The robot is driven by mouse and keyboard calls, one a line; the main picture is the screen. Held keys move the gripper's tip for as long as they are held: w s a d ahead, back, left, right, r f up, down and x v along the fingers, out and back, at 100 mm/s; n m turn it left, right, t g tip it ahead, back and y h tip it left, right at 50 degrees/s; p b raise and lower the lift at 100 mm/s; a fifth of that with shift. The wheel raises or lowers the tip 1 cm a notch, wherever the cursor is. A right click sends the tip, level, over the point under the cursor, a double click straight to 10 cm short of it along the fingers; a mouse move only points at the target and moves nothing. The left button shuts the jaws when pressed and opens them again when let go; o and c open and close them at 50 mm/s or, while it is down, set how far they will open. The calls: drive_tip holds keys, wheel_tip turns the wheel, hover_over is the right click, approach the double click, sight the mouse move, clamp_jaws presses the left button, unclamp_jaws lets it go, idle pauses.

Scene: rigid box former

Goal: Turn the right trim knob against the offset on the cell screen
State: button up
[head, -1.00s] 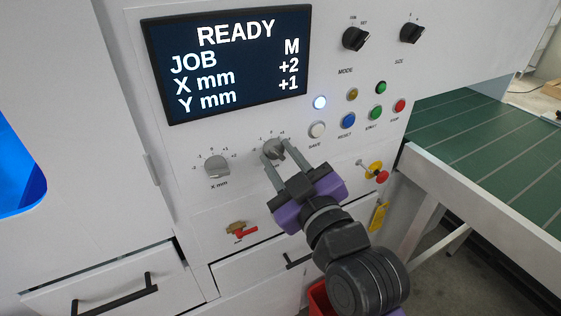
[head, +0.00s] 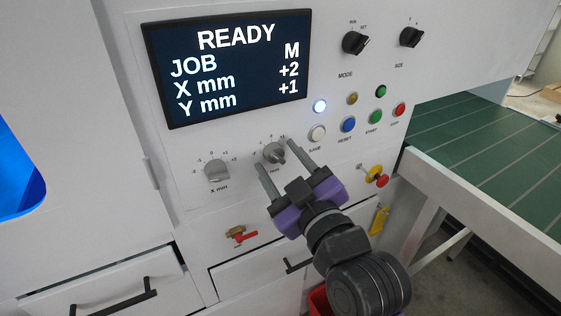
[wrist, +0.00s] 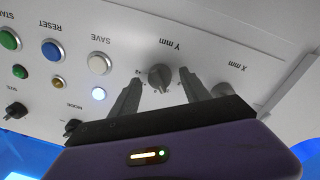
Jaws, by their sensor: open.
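The cell screen (head: 228,68) reads READY, JOB M, X mm +2, Y mm +1. Two grey trim knobs are below it: the left one, X mm (head: 217,172), and the right one, Y mm (head: 273,153). The Y mm knob also shows in the wrist view (wrist: 160,77), upside down, between the fingers. My gripper (head: 277,158) is open in front of the Y mm knob, one finger to each side. The fingers appear clear of the knob. Its label is partly hidden by the gripper in the head view, and its exact setting is hard to read.
Lit white lamp (head: 320,106), white SAVE button (head: 317,133) and other coloured buttons sit right of the knobs. Black MODE (head: 354,42) and SIZE selectors are above. A red-handled valve (head: 240,236) and drawers are below. A green conveyor (head: 490,150) is at the right.

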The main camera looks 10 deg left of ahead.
drive_tip(key=v, duration=0.7)
drive_tip(key=shift+s+d+b, duration=0.2)
drive_tip(key=shift+s+b, duration=0.15)
